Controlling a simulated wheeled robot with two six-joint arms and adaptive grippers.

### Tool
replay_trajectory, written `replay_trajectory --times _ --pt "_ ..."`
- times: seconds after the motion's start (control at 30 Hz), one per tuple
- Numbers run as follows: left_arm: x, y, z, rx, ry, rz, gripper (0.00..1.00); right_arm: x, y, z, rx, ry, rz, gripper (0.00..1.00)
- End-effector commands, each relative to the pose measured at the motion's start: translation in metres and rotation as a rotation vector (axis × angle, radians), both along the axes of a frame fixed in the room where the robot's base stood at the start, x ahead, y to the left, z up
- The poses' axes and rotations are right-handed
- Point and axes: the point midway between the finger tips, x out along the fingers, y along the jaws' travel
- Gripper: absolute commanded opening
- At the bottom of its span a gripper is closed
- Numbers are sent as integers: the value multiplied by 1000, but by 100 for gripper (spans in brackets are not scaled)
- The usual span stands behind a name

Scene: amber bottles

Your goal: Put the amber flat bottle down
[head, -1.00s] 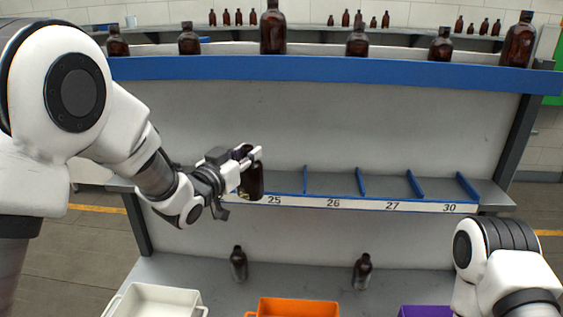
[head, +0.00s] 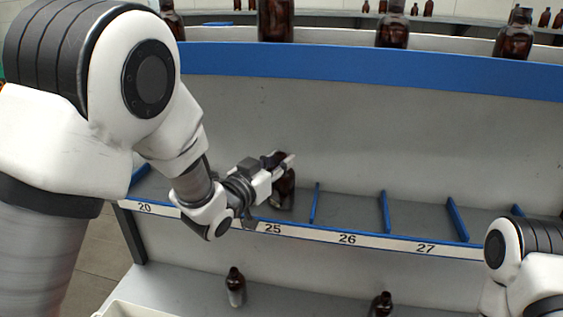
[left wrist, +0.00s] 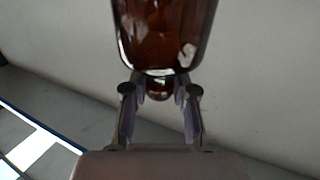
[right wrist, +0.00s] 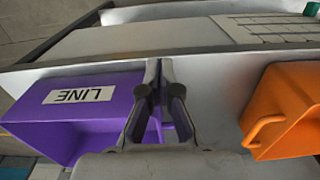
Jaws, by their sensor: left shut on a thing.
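The amber flat bottle (head: 286,192) is dark brown and hangs from my left gripper (head: 281,162) at the middle shelf. It appears behind the strip marked 25, left of a blue divider. Whether its base touches the shelf I cannot tell. In the left wrist view, the bottle's broad body (left wrist: 163,35) fills the top middle. Its neck lies between the fingers of the left gripper (left wrist: 160,92), which are shut on it. In the right wrist view, my right gripper (right wrist: 158,72) is empty, its fingertips close together, above the bins.
Blue dividers (head: 385,211) split the middle shelf (head: 345,210) into bays; those marked 26 and 27 look empty. Amber bottles stand on the upper shelf, and two (head: 235,287) (head: 381,304) on the lower one. The right wrist view shows a purple bin (right wrist: 85,115) and an orange bin (right wrist: 290,105).

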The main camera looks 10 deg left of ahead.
Motion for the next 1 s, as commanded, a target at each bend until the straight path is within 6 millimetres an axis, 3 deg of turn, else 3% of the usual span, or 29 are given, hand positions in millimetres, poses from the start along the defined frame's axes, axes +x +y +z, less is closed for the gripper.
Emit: replay_trajectory --times 0.17,0.2,0.23,0.27,0.57,0.67,1.0 --pt "0 0 2 0 -1 0 0 0 0 1 0 -1 0 0" --pt "0 0 2 0 -1 0 37 1 0 2 0 -1 0 0" --pt "0 0 2 0 -1 0 48 1 0 2 0 -1 0 0" --pt "0 0 2 0 -1 0 51 1 0 2 0 -1 0 0" --pt "0 0 2 0 -1 0 51 0 0 1 0 -1 0 0" --pt "-8 4 -1 -1 0 2 51 1 0 -5 0 -1 0 0" --pt "-84 35 -3 -5 -1 1 51 1 0 -43 0 -1 0 0"
